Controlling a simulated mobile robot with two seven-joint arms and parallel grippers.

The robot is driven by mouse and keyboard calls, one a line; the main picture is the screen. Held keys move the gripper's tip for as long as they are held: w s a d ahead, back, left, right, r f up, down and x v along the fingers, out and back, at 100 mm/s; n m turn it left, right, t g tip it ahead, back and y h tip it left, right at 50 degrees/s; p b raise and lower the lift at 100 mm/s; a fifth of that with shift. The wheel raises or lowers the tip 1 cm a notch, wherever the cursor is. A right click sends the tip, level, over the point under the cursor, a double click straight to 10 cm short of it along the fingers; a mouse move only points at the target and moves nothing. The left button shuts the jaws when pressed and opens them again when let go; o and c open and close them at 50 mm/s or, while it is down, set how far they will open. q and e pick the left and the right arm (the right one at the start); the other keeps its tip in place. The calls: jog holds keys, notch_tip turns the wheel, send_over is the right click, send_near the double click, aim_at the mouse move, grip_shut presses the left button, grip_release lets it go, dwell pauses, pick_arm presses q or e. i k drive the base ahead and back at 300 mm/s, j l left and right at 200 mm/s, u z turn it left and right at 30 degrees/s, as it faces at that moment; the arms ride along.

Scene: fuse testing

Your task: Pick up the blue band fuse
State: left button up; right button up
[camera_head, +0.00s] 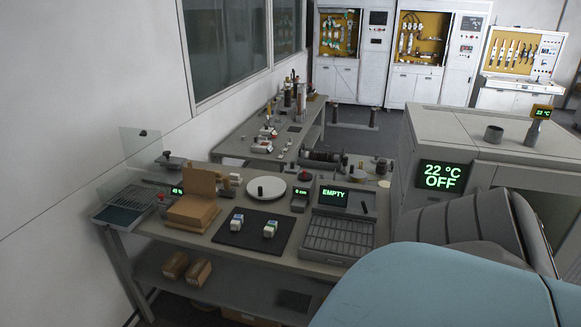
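Two small white fuse-like blocks lie on a dark mat (228,239) on the near workbench. The left block (237,222) and the right block (270,229) each carry a coloured blue or green marking. They are too small to tell surely which has the blue band. They stand apart from each other, and nothing touches them from above. Neither of my grippers is in view.
An open cardboard box (193,213) stands left of the mat, and a white round plate (266,188) behind it. A grey slotted tray (338,237) with an "EMPTY" display (333,196) is on the right. A large grey cabinet (440,130) reads "22 °C OFF".

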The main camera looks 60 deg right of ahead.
aim_at(237, 223)
jog(key=k+l+z, duration=0.1)
jog(key=z, duration=1.5)
jog(key=i+l, duration=0.05)
